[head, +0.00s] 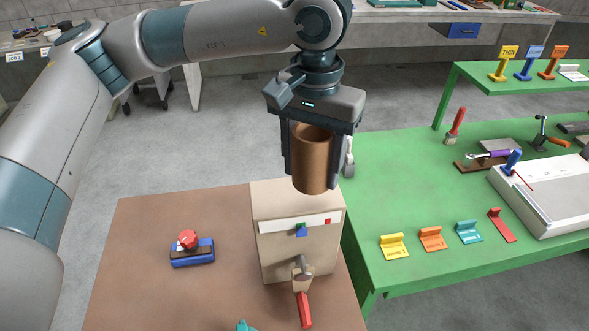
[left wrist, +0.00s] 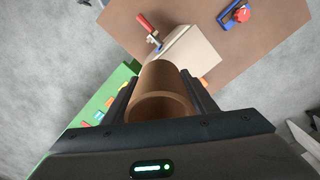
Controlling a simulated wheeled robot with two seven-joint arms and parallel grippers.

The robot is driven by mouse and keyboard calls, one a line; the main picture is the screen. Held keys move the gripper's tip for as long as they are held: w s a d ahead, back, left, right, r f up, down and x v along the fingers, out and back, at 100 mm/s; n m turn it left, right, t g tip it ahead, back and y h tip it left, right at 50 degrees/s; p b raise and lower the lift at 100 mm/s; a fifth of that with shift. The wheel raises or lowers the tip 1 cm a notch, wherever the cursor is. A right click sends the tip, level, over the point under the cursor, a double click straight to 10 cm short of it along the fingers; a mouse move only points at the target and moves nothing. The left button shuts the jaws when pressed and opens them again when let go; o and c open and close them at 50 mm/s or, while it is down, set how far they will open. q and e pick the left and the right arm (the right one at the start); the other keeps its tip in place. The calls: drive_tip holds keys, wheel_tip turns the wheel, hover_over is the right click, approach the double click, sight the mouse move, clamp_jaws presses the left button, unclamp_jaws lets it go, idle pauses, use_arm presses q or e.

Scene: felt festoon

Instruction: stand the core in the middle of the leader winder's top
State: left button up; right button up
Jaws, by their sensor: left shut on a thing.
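The core is a brown, hollow cylinder (head: 313,160), held upright in my left gripper (head: 318,165) with a finger on each side. In the left wrist view the core (left wrist: 161,95) shows its open end between the fingers. The leader winder appears to be the beige box (head: 283,246) on the brown table, with a white strip, a blue piece and a crank with a red handle on its front. The core is above the back of the box's top; whether they touch I cannot tell. The box also shows in the left wrist view (left wrist: 195,52). My right gripper is out of view.
A blue block with a red knob (head: 191,250) sits on the brown table (head: 140,275), left of the box. A green table (head: 380,190) on the right holds coloured tags, a brush (head: 456,127) and a white board (head: 548,192). A teal thing shows at the bottom edge.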

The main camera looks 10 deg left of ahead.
use_arm(q)
drive_tip(key=w+a+f, duration=0.1)
drive_tip(key=w+a+f+p, duration=0.1)
drive_tip(key=a, duration=0.1)
drive_tip(key=shift+w+a+f+p, duration=0.15)
drive_tip(key=shift+a+p, duration=0.05)
drive_tip(key=shift+p, duration=0.1)
drive_tip(key=shift+f, duration=0.1)
drive_tip(key=shift+f+p, duration=0.4)
drive_tip(key=shift+p, duration=0.05)
drive_tip(key=shift+f+p, duration=0.75)
drive_tip(key=shift+f, duration=0.8)
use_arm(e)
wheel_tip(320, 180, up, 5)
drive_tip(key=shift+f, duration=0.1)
